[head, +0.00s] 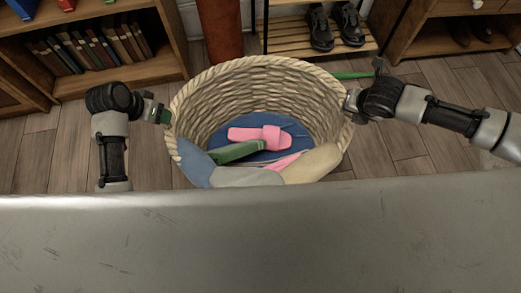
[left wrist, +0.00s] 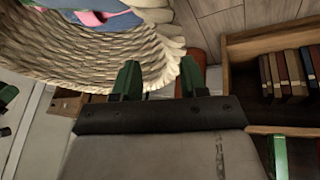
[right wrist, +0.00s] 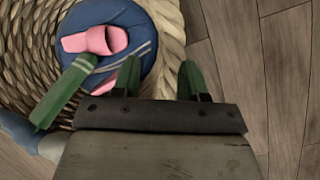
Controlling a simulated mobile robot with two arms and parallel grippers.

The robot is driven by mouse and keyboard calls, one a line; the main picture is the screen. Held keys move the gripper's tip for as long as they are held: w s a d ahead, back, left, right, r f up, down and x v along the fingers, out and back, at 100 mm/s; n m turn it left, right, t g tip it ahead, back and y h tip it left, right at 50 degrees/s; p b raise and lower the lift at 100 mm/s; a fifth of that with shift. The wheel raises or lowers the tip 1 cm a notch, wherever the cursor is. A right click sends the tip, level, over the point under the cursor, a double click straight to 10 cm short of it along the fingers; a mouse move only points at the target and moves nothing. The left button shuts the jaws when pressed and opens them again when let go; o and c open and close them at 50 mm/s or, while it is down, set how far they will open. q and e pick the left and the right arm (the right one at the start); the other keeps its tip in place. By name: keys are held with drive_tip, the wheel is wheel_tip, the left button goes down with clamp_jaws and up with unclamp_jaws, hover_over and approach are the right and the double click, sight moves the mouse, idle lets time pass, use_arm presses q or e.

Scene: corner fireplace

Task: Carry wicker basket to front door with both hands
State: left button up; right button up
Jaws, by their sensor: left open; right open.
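The round wicker basket (head: 200,105) stands on the wood floor in front of me, its near side cut off by a grey surface. In it lie a pink slipper (head: 262,138), a blue item with stripes, a green item (head: 237,152), and grey and beige soft pieces. My left gripper (head: 160,114) is open at the basket's left rim, which also shows in the left wrist view (left wrist: 130,60). My right gripper (head: 352,103) is open at the right rim. In the right wrist view its fingers (right wrist: 158,82) appear on either side of the rim (right wrist: 172,35). Contact cannot be told.
A bookshelf (head: 110,78) stands back left, beside a reddish-brown upright object (head: 219,30). A slatted shoe rack (head: 285,38) with black shoes (head: 335,25) stands behind the basket. A wooden cabinet (head: 430,38) is back right. Floor (head: 415,150) is clear on the right.

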sight(173, 119)
use_arm(q)
drive_tip(key=x, duration=0.9)
drive_tip(key=shift+w+d+f, duration=0.1)
drive_tip(key=shift+d+f, duration=0.05)
drive_tip(key=shift+f, duration=0.2)
use_arm(e)
drive_tip(key=x, duration=0.9)
drive_tip(key=shift+w+f, duration=0.15)
drive_tip(key=shift+f, duration=0.25)
use_arm(q)
clamp_jaws()
use_arm(e)
clamp_jaws()
use_arm(q)
drive_tip(key=shift+w+r, duration=0.1)
drive_tip(key=shift+r, duration=0.1)
use_arm(e)
drive_tip(key=shift+w+r, duration=0.15)
drive_tip(key=shift+r, duration=0.1)
